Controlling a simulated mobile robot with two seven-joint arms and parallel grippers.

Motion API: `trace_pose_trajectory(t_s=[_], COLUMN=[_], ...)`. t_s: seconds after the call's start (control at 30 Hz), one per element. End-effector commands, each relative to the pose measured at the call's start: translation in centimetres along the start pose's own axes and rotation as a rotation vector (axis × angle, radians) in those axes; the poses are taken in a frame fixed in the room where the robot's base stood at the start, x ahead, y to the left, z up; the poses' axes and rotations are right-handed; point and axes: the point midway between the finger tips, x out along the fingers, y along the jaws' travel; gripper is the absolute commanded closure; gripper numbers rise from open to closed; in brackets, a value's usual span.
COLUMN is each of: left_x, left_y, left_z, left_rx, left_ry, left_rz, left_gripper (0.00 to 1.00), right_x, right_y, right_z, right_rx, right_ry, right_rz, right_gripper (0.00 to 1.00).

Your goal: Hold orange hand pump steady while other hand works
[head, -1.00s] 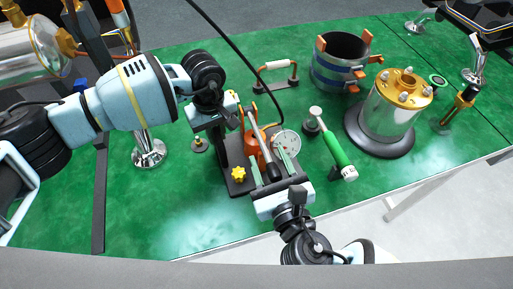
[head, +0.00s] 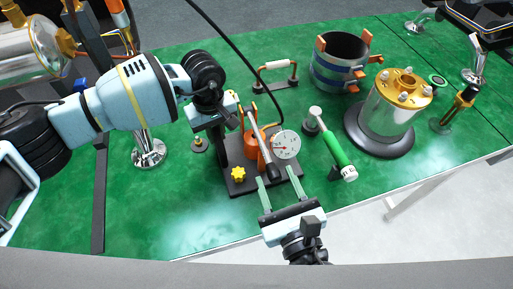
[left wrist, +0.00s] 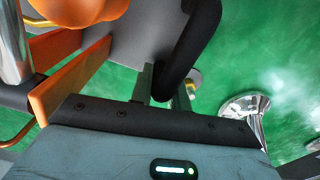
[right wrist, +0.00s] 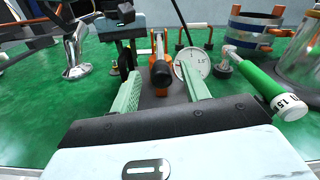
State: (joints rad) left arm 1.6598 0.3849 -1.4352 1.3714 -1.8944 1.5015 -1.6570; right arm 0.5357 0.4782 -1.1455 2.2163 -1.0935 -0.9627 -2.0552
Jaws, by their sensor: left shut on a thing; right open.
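The orange hand pump (head: 256,150) stands upright on a dark base plate (head: 245,185), with a silver lever (head: 257,132) ending in a black grip (head: 273,170) and a white dial gauge (head: 286,145) beside it. My left gripper (left wrist: 163,92) is shut on the black curved bar (left wrist: 190,50) at the pump's left; the orange pump body also shows in the left wrist view (left wrist: 85,8). My right gripper (head: 280,177) is open and empty in front of the pump. In the right wrist view, the lever's black grip (right wrist: 160,73) shows ahead between the spread fingers, apart from them.
A green cylinder tool (head: 334,150) lies right of the pump. Farther right are a brass-topped chamber (head: 390,110) and a banded pot (head: 335,75). A chrome stand (head: 148,150) is at left. The green table's front left is clear.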

Motion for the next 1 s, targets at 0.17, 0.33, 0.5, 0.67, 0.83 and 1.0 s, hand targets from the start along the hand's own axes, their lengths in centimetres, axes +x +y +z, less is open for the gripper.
trace_pose_trajectory(t_s=[0.17, 0.33, 0.5, 0.67, 0.83, 1.0], left_x=[0.0, 0.0, 0.0, 0.0, 0.0, 0.0], left_y=[-0.1, -0.1, -0.1, -0.1, -0.1, -0.1], left_z=[-0.1, -0.1, -0.1, -0.1, -0.1, -0.1], left_rx=[-0.006, -0.006, -0.006, -0.006, -0.006, -0.005], left_ry=[0.002, 0.002, 0.002, 0.002, 0.002, 0.002], left_rz=[-0.002, -0.002, -0.002, -0.002, -0.002, -0.003], left_gripper=[1.0, 1.0, 1.0, 1.0, 1.0, 1.0], right_x=[0.0, -0.6, -2.9, -6.0, -9.0, -11.0], right_y=[0.0, 0.0, 0.0, 0.0, 0.0, 0.0], right_z=[0.0, -0.1, -0.2, -0.2, -0.1, -0.1], right_rx=[0.0, 0.0, 0.001, 0.002, 0.0, -0.001], right_ry=[0.0, 0.002, 0.006, 0.006, 0.005, 0.003], right_rz=[0.0, 0.001, 0.002, 0.002, 0.001, 0.001], right_gripper=[0.54, 0.54, 0.54, 0.54, 0.54, 0.54])
